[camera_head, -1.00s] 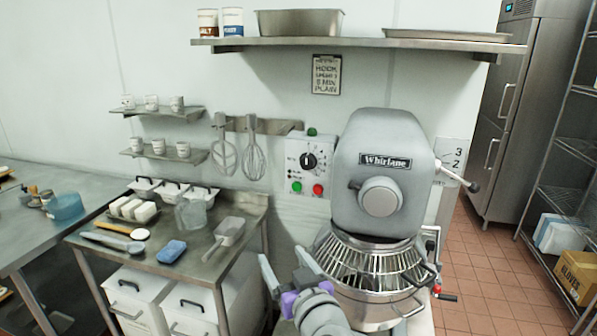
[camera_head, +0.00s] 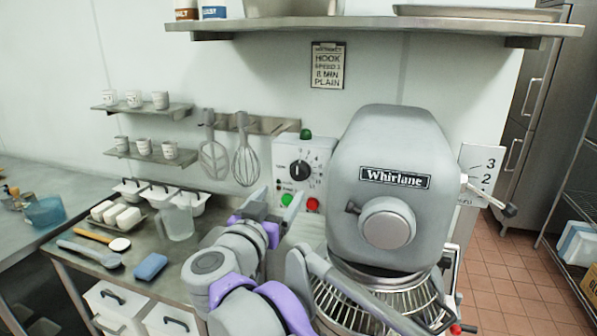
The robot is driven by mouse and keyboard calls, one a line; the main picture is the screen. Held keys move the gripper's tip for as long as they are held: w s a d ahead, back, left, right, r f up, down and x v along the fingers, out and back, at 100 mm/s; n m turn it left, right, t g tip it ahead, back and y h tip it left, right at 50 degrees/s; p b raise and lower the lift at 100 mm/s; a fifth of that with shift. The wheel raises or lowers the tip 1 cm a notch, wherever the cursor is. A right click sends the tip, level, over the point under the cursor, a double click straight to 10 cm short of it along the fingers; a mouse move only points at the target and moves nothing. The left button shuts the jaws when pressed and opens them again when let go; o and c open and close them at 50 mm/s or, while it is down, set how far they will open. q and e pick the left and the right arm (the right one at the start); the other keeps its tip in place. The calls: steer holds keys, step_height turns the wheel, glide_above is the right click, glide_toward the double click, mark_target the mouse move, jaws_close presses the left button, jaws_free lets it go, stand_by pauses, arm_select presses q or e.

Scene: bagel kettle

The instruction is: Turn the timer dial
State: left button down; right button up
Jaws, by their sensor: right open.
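The timer dial (camera_head: 300,170) is a black knob with a white scale. It sits on the white control panel (camera_head: 322,151) on the wall, left of the grey mixer (camera_head: 390,150). A green button (camera_head: 287,199) and a red button (camera_head: 312,204) are below the dial, and a green lamp (camera_head: 305,134) is on top of the panel. My right gripper (camera_head: 277,203) is open and empty, with its fingers pointing up at the panel's lower part. It appears below and slightly left of the dial, apart from it. My left gripper is not in view.
The mixer's wire guard (camera_head: 365,303) is right of my right arm. Whisks (camera_head: 246,165) hang to the panel's left. A steel table (camera_head: 90,268) holds a clear jug (camera_head: 175,220) and a blue sponge (camera_head: 150,267). A shelf (camera_head: 380,24) and a placard (camera_head: 327,65) are above.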

mark_target(297, 172)
steer(key=p+x, duration=0.1)
steer(key=x, duration=0.8)
steer(key=shift+w+d, duration=0.15)
steer(key=shift+w, duration=0.2)
jaws_close()
